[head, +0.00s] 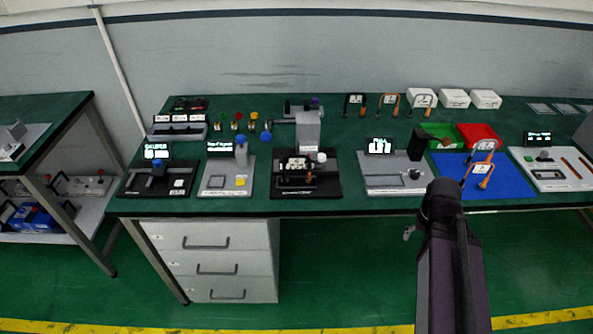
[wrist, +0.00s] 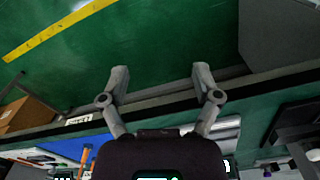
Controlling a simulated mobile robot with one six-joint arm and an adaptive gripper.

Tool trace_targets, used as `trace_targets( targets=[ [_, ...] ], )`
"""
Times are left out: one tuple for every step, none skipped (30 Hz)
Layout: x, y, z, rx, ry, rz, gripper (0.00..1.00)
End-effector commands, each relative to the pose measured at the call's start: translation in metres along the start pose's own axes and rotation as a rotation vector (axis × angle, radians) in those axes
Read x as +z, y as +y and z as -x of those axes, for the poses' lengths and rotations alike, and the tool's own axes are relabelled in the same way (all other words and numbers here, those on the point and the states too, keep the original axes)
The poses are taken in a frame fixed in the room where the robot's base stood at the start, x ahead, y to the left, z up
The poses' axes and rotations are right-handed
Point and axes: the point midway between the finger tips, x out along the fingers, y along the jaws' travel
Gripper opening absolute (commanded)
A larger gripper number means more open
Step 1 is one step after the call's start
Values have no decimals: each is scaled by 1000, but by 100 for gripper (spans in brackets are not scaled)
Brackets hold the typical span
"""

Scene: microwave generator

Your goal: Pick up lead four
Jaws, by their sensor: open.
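Several bent leads with white label cards show in the head view. A black lead (head: 347,106), an orange lead (head: 381,106) and another orange-ended lead (head: 434,104) stand in a row at the back of the table. Two more leads are at the blue mat: an upper one (head: 472,155) and a lower one (head: 485,182). The label numbers are too small to read, so I cannot tell which is lead four. In the wrist view my gripper (wrist: 161,75) is open and empty, its fingers apart over the table's front edge and green floor.
The blue mat (head: 515,184) lies right of centre, with green (head: 434,146) and red (head: 466,128) bins behind it. Instrument boards line the front edge. White boxes (head: 454,98) stand at the back. A drawer unit (head: 215,262) is below the table. My arm is in front of the table.

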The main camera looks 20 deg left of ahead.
Motion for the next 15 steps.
trace_targets(
  targets=[
    [0,0,0,0,0,0,81],
    [0,0,0,0,0,0,81],
    [0,0,0,0,0,0,69],
    [0,0,0,0,0,1,60],
    [-1,-1,1,0,0,4,55],
    [-2,-2,2,0,0,10,55],
    [-3,-3,3,0,0,17,55],
    [-5,-4,4,0,0,27,55],
    [-8,-7,7,0,0,44,55],
    [-10,-10,9,0,0,61,55],
    [-14,-13,12,0,0,81,55],
    [-19,-18,16,0,0,113,55],
    [-23,-23,20,0,0,140,55],
    [-27,-28,24,0,0,173,55],
    [-34,-36,30,0,0,219,55]
  ],
)
